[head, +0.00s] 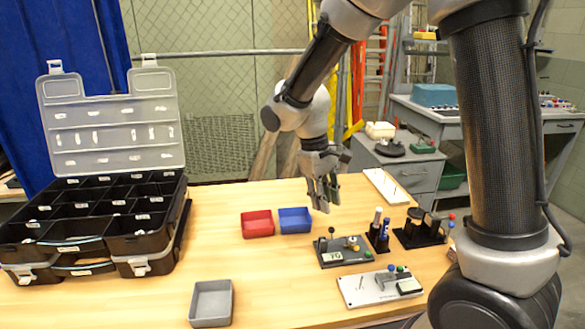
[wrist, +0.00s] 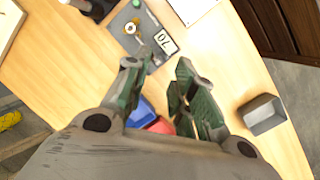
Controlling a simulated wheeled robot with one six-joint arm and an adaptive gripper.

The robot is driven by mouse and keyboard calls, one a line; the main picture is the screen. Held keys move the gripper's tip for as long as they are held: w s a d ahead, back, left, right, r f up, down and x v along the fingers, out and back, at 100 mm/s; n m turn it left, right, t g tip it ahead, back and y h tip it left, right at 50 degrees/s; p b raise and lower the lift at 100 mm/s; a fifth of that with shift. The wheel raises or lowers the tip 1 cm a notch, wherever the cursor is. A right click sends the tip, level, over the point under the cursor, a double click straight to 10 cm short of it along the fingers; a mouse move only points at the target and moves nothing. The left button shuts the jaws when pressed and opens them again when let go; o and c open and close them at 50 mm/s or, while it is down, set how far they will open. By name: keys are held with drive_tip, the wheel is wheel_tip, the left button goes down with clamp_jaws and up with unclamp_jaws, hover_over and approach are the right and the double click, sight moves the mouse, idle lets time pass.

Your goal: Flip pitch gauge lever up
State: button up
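A dark grey gauge board (head: 357,254) with a white label, a small round fitting and a black-tipped lever (head: 331,231) stands on the table, right of centre. The lever stands roughly upright. A white board (head: 352,291) with a grey block and coloured knobs lies in front of it. I cannot read which board is the pitch gauge. My gripper (head: 328,204) is above the table behind the dark board, pointing down, not touching it. In the wrist view, my gripper (wrist: 158,78) has its fingers apart with nothing between them, and the dark board (wrist: 122,29) lies beyond the fingertips.
Red (head: 257,232) and blue (head: 295,227) trays sit left of my gripper. A grey bin (head: 193,305) is at the front. A black organizer (head: 150,238) with an open clear lid fills the left. Black holders (head: 374,240) stand right of the dark board. The table's middle is clear.

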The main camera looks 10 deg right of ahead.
drive_tip(key=s+d+r+m+t+y, duration=0.1)
drive_tip(key=s+d+r+m, duration=0.1)
drive_tip(key=s+d+r, duration=0.5)
drive_tip(key=shift+s+d+r+y, duration=0.3)
drive_tip(key=shift+s+d+y, duration=0.1)
drive_tip(key=shift+s+d, duration=0.4)
drive_tip(key=shift+o, duration=0.7)
drive_tip(key=s+d+r+m+t, duration=0.4)
drive_tip(key=s+d+r, duration=0.3)
drive_tip(key=s+d, duration=0.1)
drive_tip(key=shift+s+d+r+y, duration=0.3)
drive_tip(key=shift+s+y, duration=0.1)
drive_tip(key=shift+s, duration=0.2)
drive_tip(key=shift+o, duration=0.8)
drive_tip(key=shift+s+d+r+m+t, duration=0.15)
drive_tip(key=shift+d+r+m+t, duration=0.05)
drive_tip(key=shift+d+m+t, duration=0.1)
drive_tip(key=m+g+y, duration=0.4)
drive_tip(key=m+g, duration=0.2)
drive_tip(key=m, duration=0.5)
approach(331, 230)
wheel_tip(331, 230, down, 3)
drive_tip(key=x, duration=0.7)
drive_tip(key=shift+a+f, duration=0.2)
drive_tip(key=shift+a, duration=0.2)
